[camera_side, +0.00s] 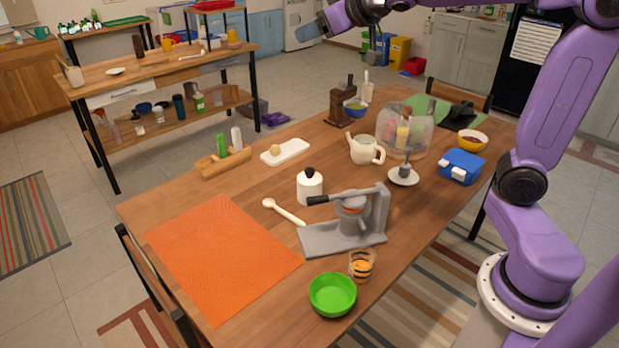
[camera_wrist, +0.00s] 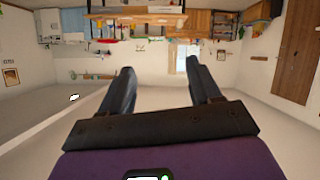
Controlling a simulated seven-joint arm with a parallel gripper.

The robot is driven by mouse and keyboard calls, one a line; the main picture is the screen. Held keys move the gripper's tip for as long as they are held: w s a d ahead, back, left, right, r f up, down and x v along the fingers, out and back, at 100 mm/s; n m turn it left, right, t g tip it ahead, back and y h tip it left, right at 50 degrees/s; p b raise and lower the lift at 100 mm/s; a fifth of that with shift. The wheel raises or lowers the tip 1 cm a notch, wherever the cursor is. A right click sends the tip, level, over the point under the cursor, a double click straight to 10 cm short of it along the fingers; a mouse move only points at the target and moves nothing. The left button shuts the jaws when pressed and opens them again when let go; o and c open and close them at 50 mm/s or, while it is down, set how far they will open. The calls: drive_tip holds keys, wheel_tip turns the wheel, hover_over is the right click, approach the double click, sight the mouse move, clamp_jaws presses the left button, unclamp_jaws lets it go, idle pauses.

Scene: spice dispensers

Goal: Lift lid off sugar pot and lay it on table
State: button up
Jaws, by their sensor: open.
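The sugar pot (camera_side: 310,190) is a small white pot near the middle of the wooden table. Its lid (camera_side: 309,175) sits on top and has a dark round knob. My gripper (camera_side: 309,32) is raised high above the far side of the table, well away from the pot. In the wrist view my gripper (camera_wrist: 160,85) shows two fingers spread apart with nothing between them. The wrist view shows the room upside down, and the pot is not in it.
The table (camera_side: 240,195) holds a grey press (camera_side: 350,225) close right of the pot and a white spoon (camera_side: 284,212) in front. A cream teapot (camera_side: 366,149) stands behind. An orange mat (camera_side: 222,258) lies bare at the front left. A green bowl (camera_side: 332,295) is near the front edge.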

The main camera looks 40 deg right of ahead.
sight(310, 169)
drive_tip(key=w+d+f+n+y, duration=0.1)
drive_tip(key=w+d+f+y, duration=0.15)
drive_tip(key=w+d, duration=0.2)
drive_tip(key=w+d+f+y, duration=0.1)
drive_tip(key=w+d+f, duration=0.25)
drive_tip(key=d, duration=0.25)
wheel_tip(310, 169, down, 37)
drive_tip(key=s, duration=0.1)
drive_tip(key=shift+y, duration=0.25)
drive_tip(key=shift+x, duration=2.55)
drive_tip(key=shift+a+r, duration=0.1)
drive_tip(key=c, duration=1)
